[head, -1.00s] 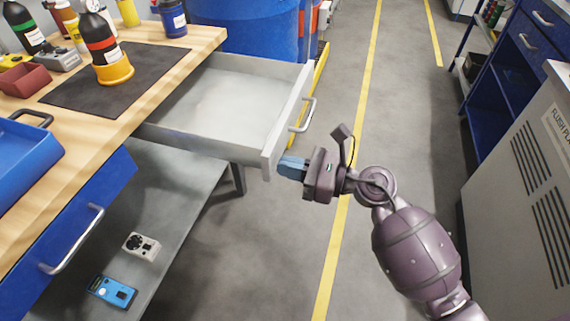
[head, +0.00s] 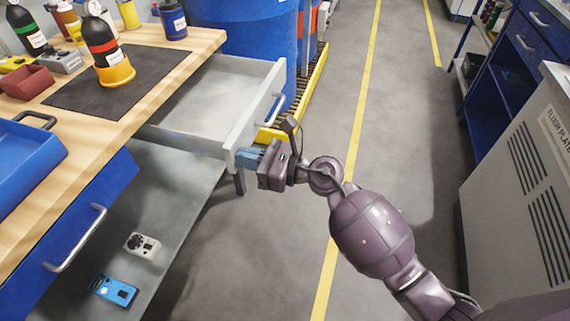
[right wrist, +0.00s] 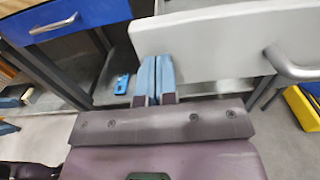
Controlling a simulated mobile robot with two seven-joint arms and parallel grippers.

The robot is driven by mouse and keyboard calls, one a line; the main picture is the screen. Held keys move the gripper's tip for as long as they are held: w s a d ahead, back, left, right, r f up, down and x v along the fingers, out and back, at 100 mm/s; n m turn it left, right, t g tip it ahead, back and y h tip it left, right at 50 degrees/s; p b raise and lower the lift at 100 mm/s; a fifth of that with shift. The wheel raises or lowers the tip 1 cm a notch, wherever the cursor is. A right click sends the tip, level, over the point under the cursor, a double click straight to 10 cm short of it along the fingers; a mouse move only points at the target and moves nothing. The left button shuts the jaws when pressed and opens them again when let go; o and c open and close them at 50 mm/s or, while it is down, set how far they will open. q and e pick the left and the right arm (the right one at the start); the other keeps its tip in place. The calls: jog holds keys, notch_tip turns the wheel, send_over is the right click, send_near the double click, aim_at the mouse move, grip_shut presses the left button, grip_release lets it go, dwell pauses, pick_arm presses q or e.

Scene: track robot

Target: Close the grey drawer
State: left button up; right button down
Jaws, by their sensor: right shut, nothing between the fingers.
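The grey drawer (head: 200,112) stands partly open, sticking out from the wooden-topped workbench (head: 170,55), and it looks empty. Its pale front panel (head: 254,106) has a metal bar handle (head: 274,108). My right gripper (head: 243,158) is at the near end of the front panel, its blue fingers shut with nothing between them. In the right wrist view the fingertips (right wrist: 155,62) lie against or very close to the outer face of the front panel (right wrist: 215,45), left of the handle (right wrist: 290,66).
A blue drawer (head: 70,225) with a handle is at the bench's near side. A lower shelf (head: 170,200) holds a blue device (head: 114,290) and a light device (head: 142,245). Blue barrels (head: 245,40) stand behind the drawer. The floor to the right is clear up to a grey cabinet (head: 520,170).

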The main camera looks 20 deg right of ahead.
aim_at(164, 145)
jog(key=b+x, duration=0.1)
jog(key=x, duration=1.9)
jog(key=shift+w+a+f, duration=0.15)
jog(key=shift+w+a+b, duration=0.25)
jog(key=shift+a+b, duration=0.05)
jog(key=shift+a, duration=0.05)
jog(key=shift+r, duration=0.3)
pick_arm(q)
jog(key=shift+w+d+m, duration=0.3)
jog(key=shift+w+d, duration=0.05)
pick_arm(e)
jog(key=shift+r, duration=0.1)
